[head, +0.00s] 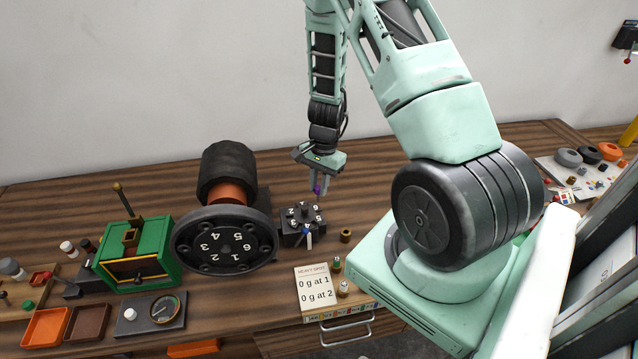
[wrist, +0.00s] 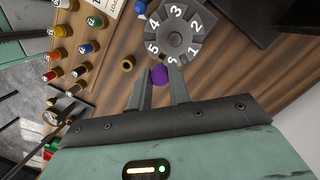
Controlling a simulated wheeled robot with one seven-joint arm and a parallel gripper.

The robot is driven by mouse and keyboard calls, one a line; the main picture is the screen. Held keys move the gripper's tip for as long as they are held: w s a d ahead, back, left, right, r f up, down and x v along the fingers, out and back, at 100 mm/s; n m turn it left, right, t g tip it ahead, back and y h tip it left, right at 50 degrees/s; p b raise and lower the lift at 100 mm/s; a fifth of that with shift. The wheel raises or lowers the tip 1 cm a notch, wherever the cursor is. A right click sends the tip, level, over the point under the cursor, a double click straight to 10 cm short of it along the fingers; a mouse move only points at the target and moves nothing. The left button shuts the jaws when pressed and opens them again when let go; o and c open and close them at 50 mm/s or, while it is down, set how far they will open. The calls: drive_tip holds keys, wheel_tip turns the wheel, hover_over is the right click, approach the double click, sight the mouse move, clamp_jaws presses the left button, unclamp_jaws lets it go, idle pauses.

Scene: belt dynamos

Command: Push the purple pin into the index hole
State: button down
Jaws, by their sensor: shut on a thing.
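The purple pin (wrist: 160,74) is between the fingertips of my gripper (wrist: 159,82) in the wrist view. In the head view my gripper (head: 319,188) points down with the purple pin (head: 317,189) at its tips, above the table. The pin appears apart from the dial. I cannot tell which hole is the index hole.
A large numbered black wheel (head: 225,240) on a dynamo stands left of the dial block. A green box (head: 138,255), a gauge (head: 152,312) and orange tray (head: 46,328) are farther left. A brass bushing (head: 346,235) and a card (head: 317,288) lie near the dial.

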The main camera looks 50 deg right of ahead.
drive_tip(key=shift+f+b, duration=1.85)
drive_tip(key=shift+f, duration=0.55)
drive_tip(key=shift+f+b, duration=1.45)
drive_tip(key=shift+b, duration=0.05)
drive_tip(key=c, duration=1.2)
unclamp_jaws()
drive_tip(key=shift+c, duration=0.2)
wheel_tip(320, 180, up, 17)
drive_tip(key=d+b, duration=0.2)
drive_tip(key=d, duration=0.1)
drive_tip(key=shift+w+b, duration=0.2)
drive_tip(key=shift+b, duration=0.1)
